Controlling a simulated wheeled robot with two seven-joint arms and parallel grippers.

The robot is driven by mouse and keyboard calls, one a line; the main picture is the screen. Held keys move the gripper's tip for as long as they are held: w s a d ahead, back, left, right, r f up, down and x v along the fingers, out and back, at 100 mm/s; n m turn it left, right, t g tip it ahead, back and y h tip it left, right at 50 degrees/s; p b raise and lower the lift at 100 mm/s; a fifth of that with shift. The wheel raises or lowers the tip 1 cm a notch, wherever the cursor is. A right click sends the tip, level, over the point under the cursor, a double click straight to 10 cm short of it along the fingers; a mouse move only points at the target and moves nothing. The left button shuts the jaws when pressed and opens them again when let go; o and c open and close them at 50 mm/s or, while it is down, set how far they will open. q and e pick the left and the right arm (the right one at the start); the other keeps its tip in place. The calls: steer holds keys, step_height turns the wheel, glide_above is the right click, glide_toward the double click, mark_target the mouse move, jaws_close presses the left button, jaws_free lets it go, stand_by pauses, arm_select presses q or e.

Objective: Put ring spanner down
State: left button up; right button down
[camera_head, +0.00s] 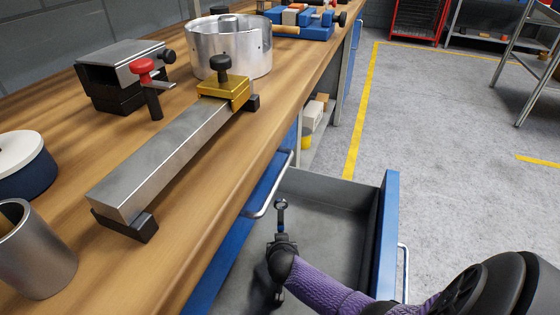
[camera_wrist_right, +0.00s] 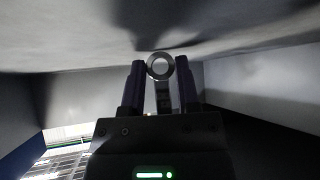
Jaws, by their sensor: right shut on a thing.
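My right gripper (camera_head: 281,238) reaches into the open drawer (camera_head: 325,187) below the workbench. It is shut on the ring spanner (camera_head: 281,212), whose ring end points away from the gripper. In the right wrist view the spanner's ring (camera_wrist_right: 160,67) stands out between the two dark fingers of the gripper (camera_wrist_right: 160,88). The grey drawer floor is close to the ring in that view; I cannot tell whether they touch. My left gripper is not in view.
The wooden workbench (camera_head: 225,190) at left carries a long metal bar (camera_head: 160,155), a metal ring housing (camera_head: 230,50), a black block (camera_head: 120,75) and a metal cup (camera_head: 35,250). The drawer's blue front (camera_head: 390,235) stands right of my arm. Open floor lies beyond.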

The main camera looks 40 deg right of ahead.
steer(key=shift+f, duration=0.2)
steer(key=shift+c, duration=1.8)
jaws_free()
steer(key=shift+r, duration=0.3)
arm_select(q)
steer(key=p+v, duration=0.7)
steer(key=p, duration=0.1)
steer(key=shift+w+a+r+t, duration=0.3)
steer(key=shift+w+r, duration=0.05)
arm_select(e)
steer(key=v, duration=1.2)
